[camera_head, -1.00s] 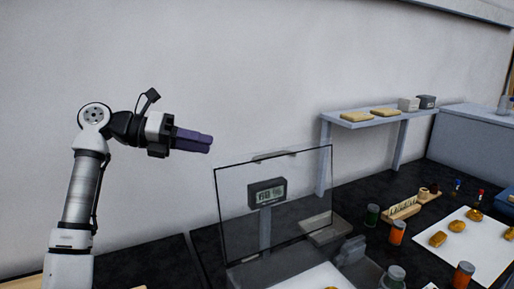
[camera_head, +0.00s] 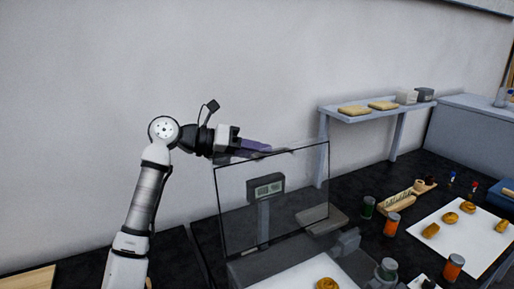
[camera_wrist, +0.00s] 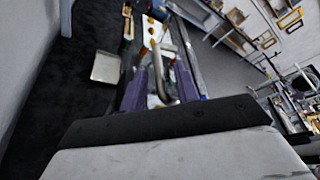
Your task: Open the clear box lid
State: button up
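The clear lid (camera_head: 235,205) is a see-through panel with thin dark edges. It stands about upright in the head view, above a grey box whose lower part is cut off by the frame. My gripper (camera_head: 264,150) has purple fingers and is at the middle of the lid's top edge, where a short handle-like piece sits; I cannot tell if they touch. In the wrist view my gripper (camera_wrist: 159,84) shows its two purple fingers apart, with a curved pale bar (camera_wrist: 159,75) between them.
A small display (camera_head: 265,187) on a post shows through the lid. A grey shelf (camera_head: 375,108) with packages stands at the back. Jars, an orange can (camera_head: 391,225) and a white board (camera_head: 440,245) with bread pieces are right of the lid. The wall rises behind.

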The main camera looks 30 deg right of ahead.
jog(key=shift+d, duration=0.15)
jog(key=shift+c, duration=0.4)
grip_shut()
jog(key=s+r+m+t+b, duration=0.1)
jog(key=s+m+b, duration=0.1)
jog(key=s+b, duration=0.4)
jog(key=shift+s+a+r+m+t+y, duration=0.3)
jog(key=shift+s+m, duration=0.1)
jog(key=shift+s, duration=0.35)
